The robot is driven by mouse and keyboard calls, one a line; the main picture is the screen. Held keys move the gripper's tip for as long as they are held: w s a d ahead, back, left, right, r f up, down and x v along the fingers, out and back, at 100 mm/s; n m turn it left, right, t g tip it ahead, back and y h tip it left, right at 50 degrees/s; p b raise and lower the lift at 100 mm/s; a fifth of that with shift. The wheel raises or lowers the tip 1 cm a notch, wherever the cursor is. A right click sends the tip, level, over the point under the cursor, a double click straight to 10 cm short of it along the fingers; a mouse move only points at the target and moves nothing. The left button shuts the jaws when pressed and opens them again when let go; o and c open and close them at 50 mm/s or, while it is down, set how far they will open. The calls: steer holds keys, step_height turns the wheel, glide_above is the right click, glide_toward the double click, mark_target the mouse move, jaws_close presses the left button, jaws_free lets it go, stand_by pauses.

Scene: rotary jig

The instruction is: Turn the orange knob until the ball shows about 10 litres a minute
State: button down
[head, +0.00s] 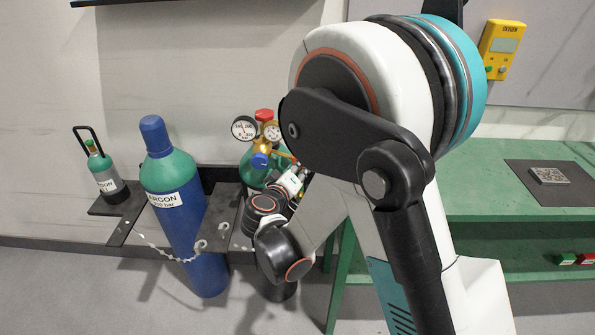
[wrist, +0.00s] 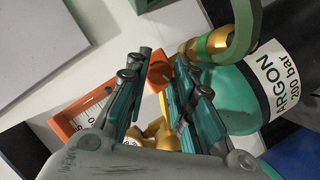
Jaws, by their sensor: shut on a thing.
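In the wrist view my gripper (wrist: 161,66) has one finger on each side of the orange knob (wrist: 158,76) and is shut on it. The flow meter (wrist: 62,128) lies to the left of the fingers, with an orange frame and a white scale. The scale is partly covered by my left finger, and I cannot make out the ball or its reading. In the head view my arm hides most of the gripper and knob. The regulator shows there with two round gauges (head: 243,128), a red top and a blue knob (head: 260,161).
An argon cylinder with a green shoulder (wrist: 232,98) stands close right of the fingers. A blue argon cylinder (head: 174,205) and a small bottle (head: 104,172) stand left on the rack. A green bench (head: 500,205) is at right, with a yellow oxygen box (head: 503,48) above.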

steer(key=shift+n, duration=0.5)
steer(key=shift+h, duration=0.4)
steer(key=c, duration=1.4)
jaws_free()
steer(key=shift+f, duration=0.1)
steer(key=shift+o, duration=0.2)
steer(key=shift+s+a, duration=0.1)
steer(key=v, duration=0.7)
steer(key=shift+s, duration=0.4)
steer(key=shift+a, duration=0.1)
